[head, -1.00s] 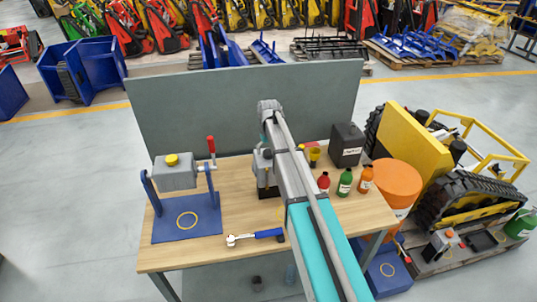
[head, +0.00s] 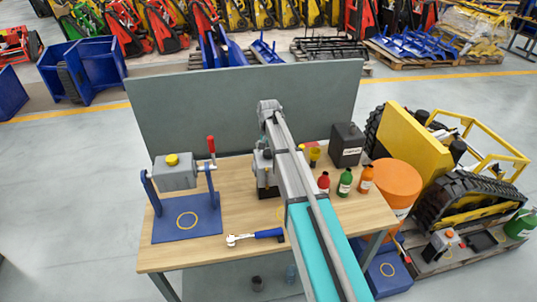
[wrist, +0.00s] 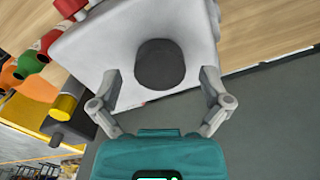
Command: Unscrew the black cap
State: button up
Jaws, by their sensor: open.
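The black cap (wrist: 160,64) is round and sits on top of a light grey housing (wrist: 90,45) in the wrist view. My gripper (wrist: 160,76) is open, with one finger to the left of the cap and one to the right. Gaps show between both fingers and the cap, and nothing is held. In the head view the cap (head: 267,153) and its grey housing (head: 259,163) stand on the workbench, partly hidden by my arm. My fingers are hidden there.
The wooden bench (head: 240,255) carries a crank unit with a yellow cap (head: 172,160) at left and a ratchet wrench (head: 258,235) in front. Red (head: 323,182), green (head: 345,183) and orange (head: 366,180) bottles and a black canister (head: 347,148) stand right. A grey panel (head: 200,105) rises behind.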

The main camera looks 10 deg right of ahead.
jog(key=shift+m, duration=1.9)
jog(key=m, duration=0.2)
jog(key=shift+m, duration=0.4)
jog(key=m, duration=0.6)
jog(key=shift+m, duration=0.4)
jog(key=c, duration=1)
jog(key=shift+n, duration=0.3)
